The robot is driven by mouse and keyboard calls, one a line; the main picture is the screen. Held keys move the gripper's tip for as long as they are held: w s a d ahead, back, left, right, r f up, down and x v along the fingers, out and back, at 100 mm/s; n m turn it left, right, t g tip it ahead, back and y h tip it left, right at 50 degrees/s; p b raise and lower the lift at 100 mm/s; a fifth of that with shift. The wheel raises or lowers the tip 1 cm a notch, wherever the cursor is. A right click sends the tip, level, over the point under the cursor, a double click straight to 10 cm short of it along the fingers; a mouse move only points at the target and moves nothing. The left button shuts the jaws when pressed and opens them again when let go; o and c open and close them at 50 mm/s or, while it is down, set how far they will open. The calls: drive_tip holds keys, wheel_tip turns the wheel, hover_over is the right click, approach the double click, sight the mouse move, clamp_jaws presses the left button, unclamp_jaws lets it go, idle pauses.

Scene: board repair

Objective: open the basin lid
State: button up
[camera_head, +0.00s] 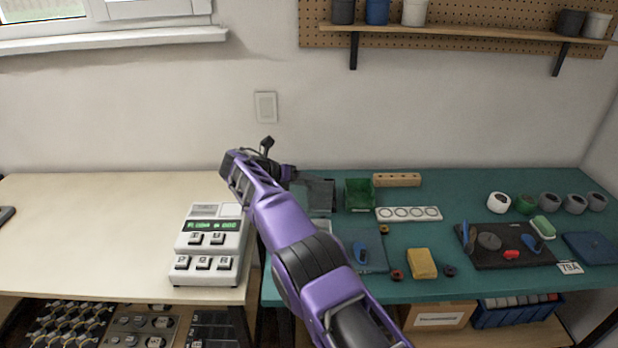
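A grey box-like thing (320,196) stands near the back left of the green mat, partly behind my arm. It may be the basin with its lid, but I cannot tell for sure, nor whether the lid is up or down. My gripper (288,173) is just to the left of its far edge, at the end of my purple arm. The fingers are small and dark, and mostly hidden by the wrist. I cannot tell whether they touch anything.
A green bin (359,196), a wooden block with holes (397,180) and a white strip with circles (409,214) stand to the right. A yellow sponge (421,263) and a dark tray (500,247) lie nearer. A white keypad device (211,245) stands left on the pale table.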

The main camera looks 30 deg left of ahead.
drive_tip(key=shift+o, duration=0.6)
drive_tip(key=shift+f, duration=0.3)
drive_tip(key=shift+w+r, duration=0.1)
drive_tip(key=shift+r, duration=0.2)
drive_tip(key=p+v, duration=0.1)
drive_tip(key=v, duration=1.6)
drive_tip(key=shift+p, duration=0.35)
drive_tip(key=shift+r, duration=0.15)
